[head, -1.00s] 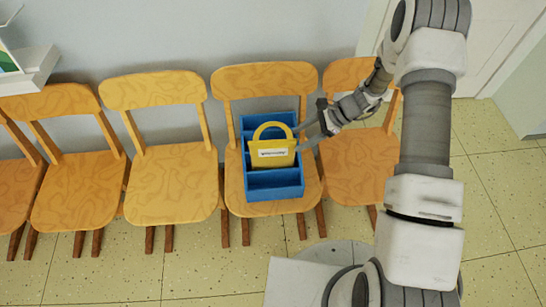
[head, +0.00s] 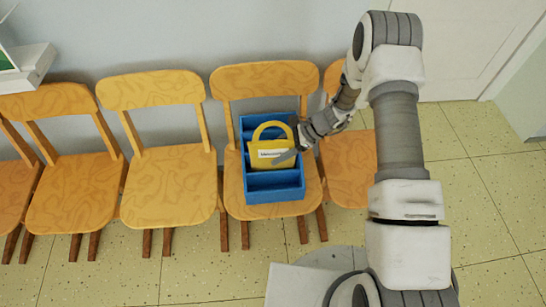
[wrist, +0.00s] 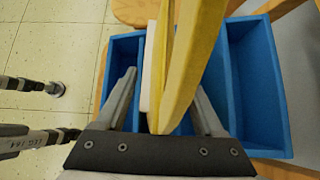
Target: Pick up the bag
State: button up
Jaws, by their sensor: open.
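The yellow bag (head: 264,156) has an arched handle and a white label on its front. It stands in a blue compartment box (head: 281,197) on a wooden chair (head: 233,196). In the head view my gripper (head: 287,150) is at the bag's right side, and one finger overlaps the bag's front. In the wrist view the bag (wrist: 186,62) runs between the two open fingers of my gripper (wrist: 165,88), with a gap visible on each side. The blue box (wrist: 257,92) lies beyond them. The bag's bottom is hidden inside the box.
More wooden chairs stand in a row along the wall, with empty seats to the left (head: 172,187) and one to the right (head: 349,170) under my arm. A white shelf (head: 28,66) is at the upper left.

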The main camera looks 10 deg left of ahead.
grip_shut()
jog(key=shift+r, duration=0.1)
dwell(0.3)
